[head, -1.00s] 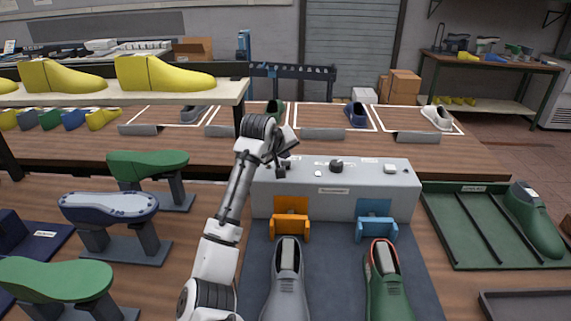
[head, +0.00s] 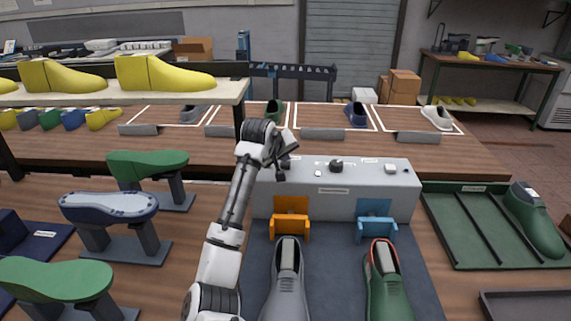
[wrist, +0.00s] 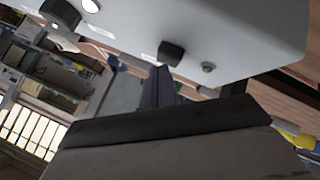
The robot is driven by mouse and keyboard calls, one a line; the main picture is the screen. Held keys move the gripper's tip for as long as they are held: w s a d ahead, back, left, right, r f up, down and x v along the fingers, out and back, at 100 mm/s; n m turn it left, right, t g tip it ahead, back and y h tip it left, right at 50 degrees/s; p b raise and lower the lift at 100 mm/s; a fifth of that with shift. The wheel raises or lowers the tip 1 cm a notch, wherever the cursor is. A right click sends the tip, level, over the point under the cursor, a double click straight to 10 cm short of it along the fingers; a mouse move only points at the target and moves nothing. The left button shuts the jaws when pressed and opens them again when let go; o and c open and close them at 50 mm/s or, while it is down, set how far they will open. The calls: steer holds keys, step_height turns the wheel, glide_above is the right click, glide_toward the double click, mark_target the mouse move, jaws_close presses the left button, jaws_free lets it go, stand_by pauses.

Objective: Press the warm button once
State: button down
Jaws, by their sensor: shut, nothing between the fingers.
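The grey control box (head: 350,197) stands at the back of the bench, with controls along its top. My gripper (head: 282,176) is shut and empty, pointing down at the box's left end. The labels are too small to read, so I cannot tell which is the warm button. Contact cannot be made out.
Green lasts on stands are at left. A green tray (head: 470,243) is at right.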

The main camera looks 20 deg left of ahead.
mark_target(284, 166)
steer(key=shift+f, duration=0.5)
stand_by(0.6)
steer(key=shift+r+p, duration=0.7)
steer(key=shift+r, duration=0.3)
steer(key=shift+r, duration=2.5)
steer(key=shift+f, duration=0.1)
